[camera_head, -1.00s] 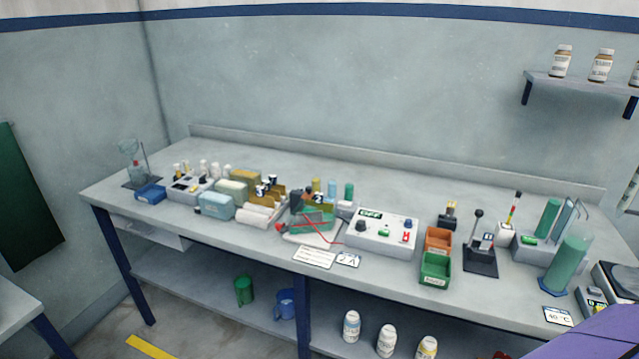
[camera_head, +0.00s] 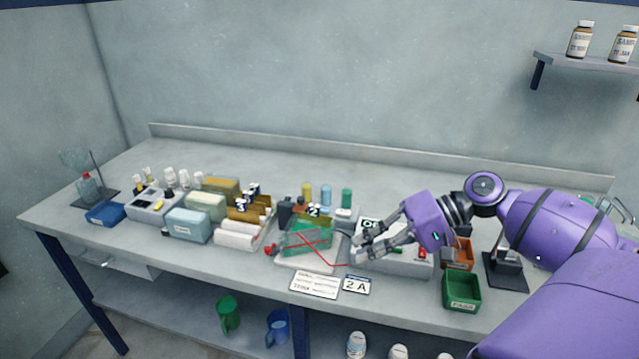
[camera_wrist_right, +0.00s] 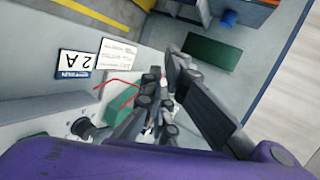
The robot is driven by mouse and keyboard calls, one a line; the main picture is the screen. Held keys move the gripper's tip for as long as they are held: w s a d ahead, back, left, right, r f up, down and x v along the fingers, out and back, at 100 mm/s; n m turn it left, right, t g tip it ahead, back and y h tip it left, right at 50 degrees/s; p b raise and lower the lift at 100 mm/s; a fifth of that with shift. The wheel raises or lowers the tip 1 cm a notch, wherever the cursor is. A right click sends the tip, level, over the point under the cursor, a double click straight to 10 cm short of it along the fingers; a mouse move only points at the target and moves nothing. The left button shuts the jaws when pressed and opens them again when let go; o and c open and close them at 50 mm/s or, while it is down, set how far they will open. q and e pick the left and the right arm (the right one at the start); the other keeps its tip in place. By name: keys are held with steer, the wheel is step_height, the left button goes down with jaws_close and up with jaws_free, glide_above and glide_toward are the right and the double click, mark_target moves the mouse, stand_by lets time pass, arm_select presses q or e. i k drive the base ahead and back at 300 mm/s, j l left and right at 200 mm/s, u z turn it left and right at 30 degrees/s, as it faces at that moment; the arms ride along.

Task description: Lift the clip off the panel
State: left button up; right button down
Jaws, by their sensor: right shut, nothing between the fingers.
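A glass tank of green liquid (camera_head: 307,240) stands on a white base at the middle of the bench. A red lead (camera_head: 318,252) crosses its front, with a red end (camera_head: 270,249) at its left that may be a clip. A panel tagged 2 (camera_head: 314,211) shows behind the tank. I cannot make out where a clip meets a panel. My right gripper (camera_head: 359,247) is shut and empty, right of the tank and over the left part of the power box (camera_head: 398,263). In the right wrist view its fingers (camera_wrist_right: 158,88) partly hide the tank. My left gripper is not in view.
A white card (camera_head: 314,285) and a 2 A card (camera_head: 356,285) lie in front. Orange and green bins (camera_head: 461,291) stand at the right, close to my arm. Tagged racks and a blue box (camera_head: 188,225) fill the left. The bench's back strip is clear.

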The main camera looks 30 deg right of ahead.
mark_target(300, 206)
steer(key=i+l, duration=0.7)
steer(key=l, duration=0.15)
